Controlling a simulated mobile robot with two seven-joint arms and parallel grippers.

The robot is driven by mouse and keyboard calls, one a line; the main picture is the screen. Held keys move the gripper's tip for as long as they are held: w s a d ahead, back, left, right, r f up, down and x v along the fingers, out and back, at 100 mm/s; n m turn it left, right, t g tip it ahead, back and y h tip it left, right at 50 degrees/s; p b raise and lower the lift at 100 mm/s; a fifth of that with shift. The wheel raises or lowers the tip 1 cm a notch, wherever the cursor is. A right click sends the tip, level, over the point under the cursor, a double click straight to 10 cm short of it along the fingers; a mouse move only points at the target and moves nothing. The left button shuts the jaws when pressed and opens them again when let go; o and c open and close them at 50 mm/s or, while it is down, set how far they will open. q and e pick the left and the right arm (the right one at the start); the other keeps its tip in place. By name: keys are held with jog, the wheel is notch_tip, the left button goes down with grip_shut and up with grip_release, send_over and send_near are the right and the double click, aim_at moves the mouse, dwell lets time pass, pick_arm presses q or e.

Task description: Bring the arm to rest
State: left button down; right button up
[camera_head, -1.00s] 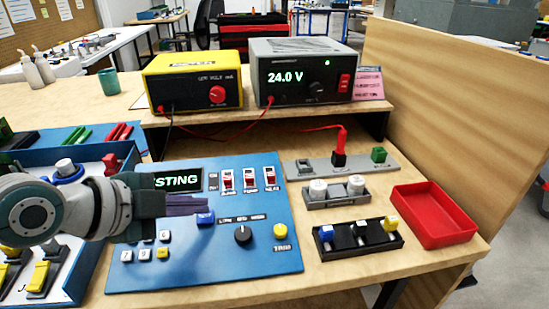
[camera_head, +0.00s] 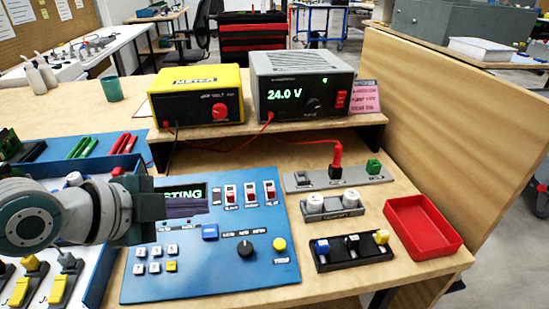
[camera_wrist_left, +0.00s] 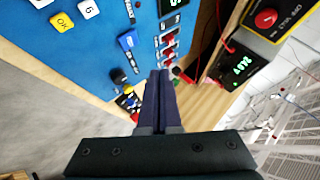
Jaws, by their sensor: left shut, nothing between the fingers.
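My left gripper (camera_head: 186,207) comes in from the left in the head view, above the blue panel (camera_head: 210,280). Its fingers are shut with nothing between them. They partly cover the panel's display (camera_head: 188,192), which reads "STING" in the visible part. In the left wrist view the two dark fingers (camera_wrist_left: 159,100) lie together, with the blue panel (camera_wrist_left: 85,55) beyond them to the left. The gripper appears to be apart from the panel's buttons and knobs. My right gripper is not in view.
A yellow meter (camera_head: 198,95) and a grey power supply (camera_head: 310,88) reading 24.0 V stand on a shelf at the back. A red tray (camera_head: 458,240), a black holder (camera_head: 350,262) and a grey holder (camera_head: 333,212) are at the right. A wooden partition (camera_head: 450,140) bounds the right side.

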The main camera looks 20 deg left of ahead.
pick_arm(q)
jog(key=shift+s+r, duration=0.1)
jog(key=shift+r, duration=0.15)
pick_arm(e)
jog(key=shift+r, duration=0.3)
pick_arm(q)
jog(key=s+d+r+n+g+p, duration=0.3)
jog(key=s+d+r+n+p, duration=0.1)
jog(key=s+d+r+p, duration=0.3)
jog(key=s+r+n+g+y+p, duration=0.25)
jog(key=s+r+n+p, duration=0.35)
jog(key=s+r+n, duration=0.45)
notch_tip(320, 180, up, 36)
jog(key=s+m+g+p, duration=0.1)
jog(key=s+m+p, duration=0.1)
jog(key=p, duration=3.4)
jog(key=shift+p, duration=0.4)
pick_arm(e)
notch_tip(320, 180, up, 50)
pick_arm(q)
jog(key=shift+a+f, duration=0.1)
jog(key=shift+f, duration=0.05)
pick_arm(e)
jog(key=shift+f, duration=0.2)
